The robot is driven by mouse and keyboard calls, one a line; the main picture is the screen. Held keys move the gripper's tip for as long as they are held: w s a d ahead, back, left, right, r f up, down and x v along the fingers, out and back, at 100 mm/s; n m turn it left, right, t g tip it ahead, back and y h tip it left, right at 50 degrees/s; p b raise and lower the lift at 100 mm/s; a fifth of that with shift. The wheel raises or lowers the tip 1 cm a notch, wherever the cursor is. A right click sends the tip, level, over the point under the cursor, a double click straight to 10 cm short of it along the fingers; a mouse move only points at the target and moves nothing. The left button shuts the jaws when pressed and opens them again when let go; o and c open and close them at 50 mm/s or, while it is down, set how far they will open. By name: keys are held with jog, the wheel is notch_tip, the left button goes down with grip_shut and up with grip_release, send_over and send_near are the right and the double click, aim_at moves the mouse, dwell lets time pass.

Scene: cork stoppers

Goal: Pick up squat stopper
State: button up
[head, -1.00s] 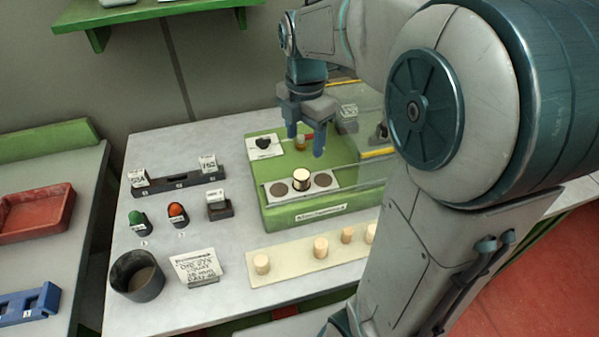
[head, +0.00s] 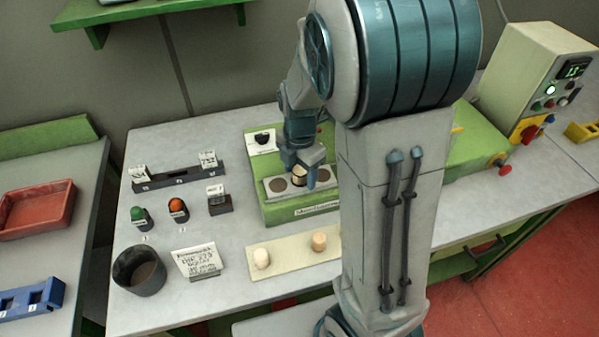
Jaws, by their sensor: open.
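A short, wide cork stopper (head: 299,181) with a pale top and darker sides stands on the middle spot of the grey plate (head: 325,181) on the green fixture (head: 285,212). It looks like the squat one. My gripper (head: 301,175) is open, pointing down, its fingers low over the plate at this stopper. One finger is at the stopper's back left and one at its right. They partly hide it, and I cannot tell whether they touch it. Slimmer stoppers (head: 261,258) (head: 319,241) stand on the cream board (head: 290,256); my arm hides its right end.
A dark round cup (head: 139,272) and a written card (head: 197,261) stand at front left. Green (head: 138,214) and orange (head: 177,207) domed pieces and a dark rack (head: 178,178) are behind them. A control box (head: 535,80) stands right.

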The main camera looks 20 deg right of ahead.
jog(key=c, duration=1.1)
